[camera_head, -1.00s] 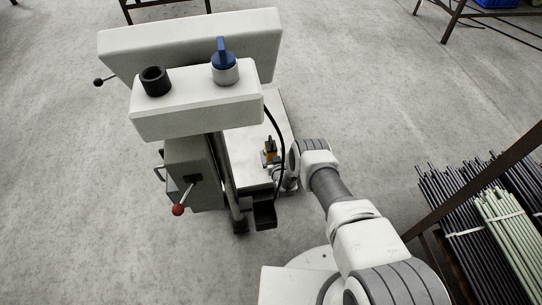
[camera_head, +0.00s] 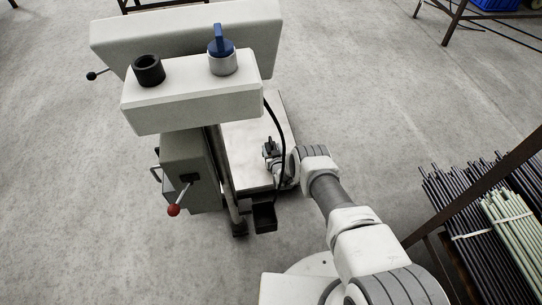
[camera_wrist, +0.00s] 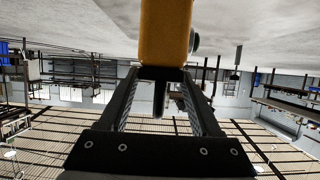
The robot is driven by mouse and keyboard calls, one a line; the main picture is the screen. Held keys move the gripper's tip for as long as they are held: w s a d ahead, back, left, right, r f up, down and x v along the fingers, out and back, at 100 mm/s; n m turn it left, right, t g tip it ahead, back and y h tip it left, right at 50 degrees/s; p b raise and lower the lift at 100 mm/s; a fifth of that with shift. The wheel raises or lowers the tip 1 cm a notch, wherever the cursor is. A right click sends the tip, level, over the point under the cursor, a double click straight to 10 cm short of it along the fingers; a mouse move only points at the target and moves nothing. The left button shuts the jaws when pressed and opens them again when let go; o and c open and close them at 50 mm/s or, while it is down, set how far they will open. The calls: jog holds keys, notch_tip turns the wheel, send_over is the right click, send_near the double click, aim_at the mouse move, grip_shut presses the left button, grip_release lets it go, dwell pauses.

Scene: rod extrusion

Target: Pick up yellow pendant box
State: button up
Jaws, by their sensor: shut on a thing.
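The yellow pendant box (camera_wrist: 165,35) fills the top middle of the wrist view, with a dark round knob on its right side. The fingers of my gripper (camera_wrist: 163,74) reach up to its lower end and are shut on it. In the head view my gripper (camera_head: 271,151) is beside the black cable, over the machine's pale base plate. The yellow of the box does not show there, and its far end is out of the wrist view.
A machine with a pale head (camera_head: 192,92) and a red-knobbed lever (camera_head: 174,210) stands left of my arm. A black cable (camera_head: 279,130) hangs close to my gripper. Bundled rods (camera_head: 480,225) lie on a rack at right. Open floor lies beyond.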

grip_shut()
